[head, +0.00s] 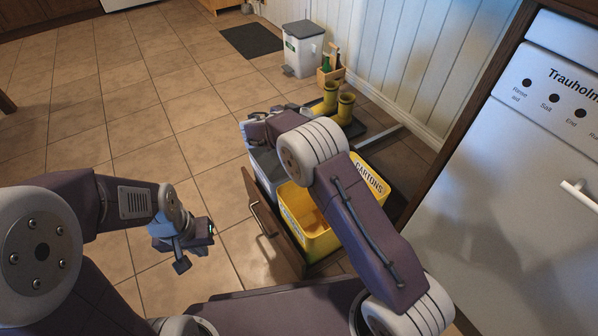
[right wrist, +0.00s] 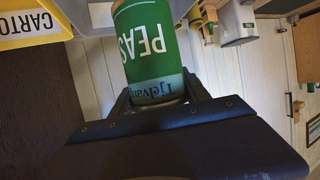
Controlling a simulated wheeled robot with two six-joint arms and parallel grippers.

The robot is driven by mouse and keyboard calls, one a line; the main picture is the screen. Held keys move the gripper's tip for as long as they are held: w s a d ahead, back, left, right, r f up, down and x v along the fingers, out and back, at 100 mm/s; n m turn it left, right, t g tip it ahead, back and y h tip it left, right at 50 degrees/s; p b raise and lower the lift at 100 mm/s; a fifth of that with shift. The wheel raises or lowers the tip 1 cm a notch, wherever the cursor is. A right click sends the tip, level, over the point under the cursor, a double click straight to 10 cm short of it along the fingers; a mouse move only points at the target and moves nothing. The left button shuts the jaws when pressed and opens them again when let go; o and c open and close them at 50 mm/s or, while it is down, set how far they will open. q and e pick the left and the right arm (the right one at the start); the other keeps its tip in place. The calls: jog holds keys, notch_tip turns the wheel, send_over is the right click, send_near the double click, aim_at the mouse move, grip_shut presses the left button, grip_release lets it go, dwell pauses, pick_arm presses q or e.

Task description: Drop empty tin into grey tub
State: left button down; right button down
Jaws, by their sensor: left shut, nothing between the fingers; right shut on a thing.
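The tin (right wrist: 148,48) has a green label reading PEAS and fills the top middle of the right wrist view. My right gripper (right wrist: 160,97) is shut on it, with a finger on each side. In the head view my right gripper (head: 258,124) is above the far end of the pulled-out drawer, and I cannot make out the tin there. The grey tub (head: 267,168) sits in that drawer, beyond the yellow tub, partly hidden by my right arm. My left gripper (head: 183,248) is shut and empty, left of the drawer.
Yellow boots (head: 335,102), a bottle crate (head: 330,70) and a white pedal bin (head: 303,50) stand beyond. A white dishwasher (head: 530,190) is at right. Floor to the left is clear.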

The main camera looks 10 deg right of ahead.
jog(key=shift+c, duration=2.3)
grip_release()
jog(key=shift+s+a+r, duration=0.2)
jog(key=p+v, duration=0.5)
jog(key=v, duration=0.3)
jog(key=shift+s+a, duration=0.2)
